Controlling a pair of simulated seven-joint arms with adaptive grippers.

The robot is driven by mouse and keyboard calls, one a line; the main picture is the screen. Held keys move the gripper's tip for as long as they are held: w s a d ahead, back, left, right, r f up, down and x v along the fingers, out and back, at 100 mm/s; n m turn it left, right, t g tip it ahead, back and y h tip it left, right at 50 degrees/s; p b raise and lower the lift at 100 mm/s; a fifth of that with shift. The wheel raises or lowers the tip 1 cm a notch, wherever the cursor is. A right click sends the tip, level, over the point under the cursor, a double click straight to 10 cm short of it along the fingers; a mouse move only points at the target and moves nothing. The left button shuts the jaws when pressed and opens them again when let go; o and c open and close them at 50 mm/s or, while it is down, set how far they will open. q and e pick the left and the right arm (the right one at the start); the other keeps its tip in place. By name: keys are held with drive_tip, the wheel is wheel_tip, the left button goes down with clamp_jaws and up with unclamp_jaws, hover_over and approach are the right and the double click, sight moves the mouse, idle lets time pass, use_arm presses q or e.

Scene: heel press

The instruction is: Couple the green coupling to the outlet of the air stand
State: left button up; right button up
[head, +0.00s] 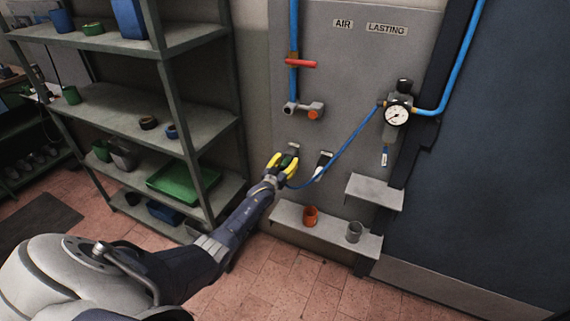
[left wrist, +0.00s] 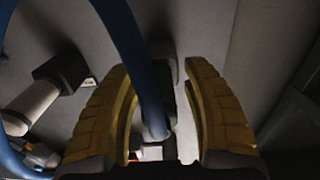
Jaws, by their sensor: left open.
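My left gripper (head: 282,163) has yellow fingers and is at the grey panel, low and left of the outlet. It is open. A dark green piece, which looks like the green coupling (head: 288,158), shows between its fingers under a small grey bracket (head: 294,147). In the left wrist view the fingers of the left gripper (left wrist: 165,105) stand on both sides of the dark green piece (left wrist: 168,95), with gaps beside it. A blue hose (left wrist: 130,55) crosses in front and partly hides it. The outlet (head: 303,107), a grey fitting with an orange end, is on the panel under the red-handled valve (head: 300,63).
A black holder (head: 325,157) with a pale piece is right of my gripper. A gauge (head: 397,115) with blue hose hangs further right. Below, a ledge (head: 327,229) carries an orange cup (head: 310,215) and a grey cup (head: 354,232). Shelving (head: 165,72) stands close on the left.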

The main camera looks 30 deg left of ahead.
sight(282, 168)
use_arm(q)
drive_tip(key=shift+o, duration=0.2)
idle(0.7)
clamp_jaws()
idle(0.4)
drive_tip(key=shift+s, duration=0.1)
drive_tip(key=shift+s+d, duration=0.2)
drive_tip(key=shift+s, duration=1.25)
drive_tip(key=shift+s+d, duration=0.15)
drive_tip(key=shift+s, duration=1.3)
drive_tip(key=shift+s, duration=0.15)
drive_tip(key=shift+s+d, duration=0.2)
drive_tip(key=shift+s, duration=1.35)
wheel_tip(282, 168, up, 24)
idle(1.3)
